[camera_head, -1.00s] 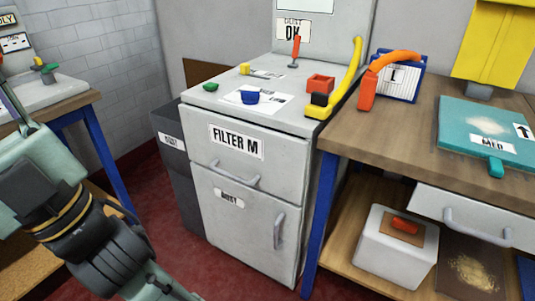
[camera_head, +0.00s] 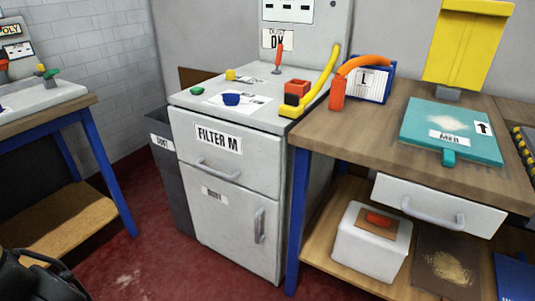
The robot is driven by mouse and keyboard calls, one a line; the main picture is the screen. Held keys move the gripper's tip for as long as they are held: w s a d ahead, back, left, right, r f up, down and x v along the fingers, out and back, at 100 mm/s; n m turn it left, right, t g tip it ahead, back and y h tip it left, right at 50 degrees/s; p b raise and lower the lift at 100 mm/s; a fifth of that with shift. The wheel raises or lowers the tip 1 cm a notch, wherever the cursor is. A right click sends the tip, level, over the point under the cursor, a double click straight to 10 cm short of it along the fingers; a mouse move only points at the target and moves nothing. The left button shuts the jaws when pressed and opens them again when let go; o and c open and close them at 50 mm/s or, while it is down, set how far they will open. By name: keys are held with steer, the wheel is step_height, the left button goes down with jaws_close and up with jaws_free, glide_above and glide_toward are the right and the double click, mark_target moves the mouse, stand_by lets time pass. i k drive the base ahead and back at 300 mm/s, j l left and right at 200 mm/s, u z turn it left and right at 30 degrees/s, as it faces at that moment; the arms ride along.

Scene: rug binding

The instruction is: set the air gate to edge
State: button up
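No part in view carries a legible "air gate" or "edge" label, so I cannot tell which control it is. The grey cabinet marked FILTER M (camera_head: 262,170) stands in the middle. On its top are a red upright lever (camera_head: 279,57), a blue knob (camera_head: 231,98) on a white label, a yellow knob (camera_head: 230,75) and a green button (camera_head: 197,91). A red and black block (camera_head: 296,92) sits by a yellow tube (camera_head: 322,85). Part of my dark arm shows at the lower left; my gripper is not in view.
A wooden bench (camera_head: 350,135) with blue legs stands right, holding a teal tray (camera_head: 415,118), an orange handle (camera_head: 362,66) and a yellow panel (camera_head: 467,45). A white box (camera_head: 375,262) sits beneath. Another bench (camera_head: 65,112) is left. Red floor (camera_head: 165,260) lies clear before the cabinet.

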mark_target(230, 75)
steer(key=i+j+z, duration=0.15)
steer(key=j, duration=0.35)
steer(key=i+j+z, duration=0.2)
steer(key=j, duration=0.3)
steer(key=i+j+z, duration=0.15)
steer(key=j, duration=0.4)
steer(key=i+j+z, duration=0.15)
steer(key=j, duration=0.45)
steer(key=i+j+z, duration=0.2)
steer(key=j, duration=0.35)
steer(key=j+z, duration=0.15)
steer(key=j, duration=0.45)
steer(key=i, duration=0.05)
